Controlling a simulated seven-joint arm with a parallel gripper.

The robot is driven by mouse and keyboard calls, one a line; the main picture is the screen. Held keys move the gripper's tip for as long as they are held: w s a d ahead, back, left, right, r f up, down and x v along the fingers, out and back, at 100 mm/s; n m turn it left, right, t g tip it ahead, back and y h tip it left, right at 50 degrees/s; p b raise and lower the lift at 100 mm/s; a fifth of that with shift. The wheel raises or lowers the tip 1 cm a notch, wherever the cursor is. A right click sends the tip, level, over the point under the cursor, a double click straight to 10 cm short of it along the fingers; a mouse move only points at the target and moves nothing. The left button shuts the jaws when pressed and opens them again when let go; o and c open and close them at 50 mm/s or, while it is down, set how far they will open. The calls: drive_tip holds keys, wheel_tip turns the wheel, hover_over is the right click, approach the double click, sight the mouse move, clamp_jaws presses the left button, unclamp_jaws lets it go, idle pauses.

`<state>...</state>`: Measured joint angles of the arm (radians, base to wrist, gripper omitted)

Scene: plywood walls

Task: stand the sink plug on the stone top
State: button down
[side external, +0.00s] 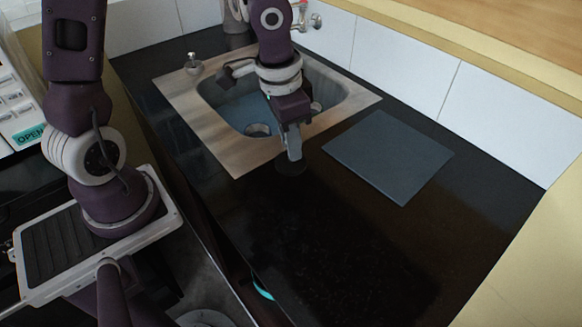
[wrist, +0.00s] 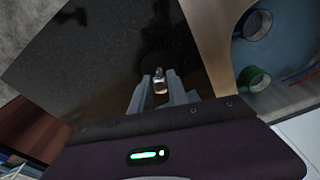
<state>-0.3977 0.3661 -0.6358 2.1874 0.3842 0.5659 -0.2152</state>
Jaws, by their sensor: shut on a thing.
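The sink plug shows in the wrist view as a small shiny knob (wrist: 160,84) above a dark round disc, hard to make out against the black stone top (wrist: 85,75). My gripper (wrist: 161,90) is shut on the knob, one finger on each side. In the side view my gripper (side external: 293,155) points down just in front of the sink, over the black stone top (side external: 300,245). The plug's dark disc (side external: 290,169) shows under the fingertips, level and at or very near the stone. I cannot tell whether it touches.
The sink (side external: 215,145) with its metal surround lies behind my gripper. A grey slab (side external: 389,156) lies on the stone to the right. A small metal fitting (side external: 193,64) stands at the sink's far left corner. The stone in front is clear.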

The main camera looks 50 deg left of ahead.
sight(282, 163)
wheel_tip(282, 163, down, 5)
drive_tip(key=shift+f, duration=0.1)
drive_tip(key=c, duration=1.3)
unclamp_jaws()
drive_tip(key=shift+f, duration=0.1)
wheel_tip(282, 163, up, 12)
drive_tip(key=s+r, duration=0.1)
drive_tip(key=s, duration=0.1)
drive_tip(key=s+a+r+n+t, duration=0.1)
drive_tip(key=s+r, duration=0.1)
drive_tip(key=s, duration=0.2)
drive_tip(key=s+a+r+n+t, duration=0.1)
drive_tip(key=s+r, duration=0.1)
drive_tip(key=s, duration=0.3)
drive_tip(key=s+a+r+n+t, duration=0.1)
drive_tip(key=s+r+t, duration=0.1)
drive_tip(key=s, duration=0.2)
drive_tip(key=shift+s+a+r, duration=0.15)
drive_tip(key=shift+r, duration=0.1)
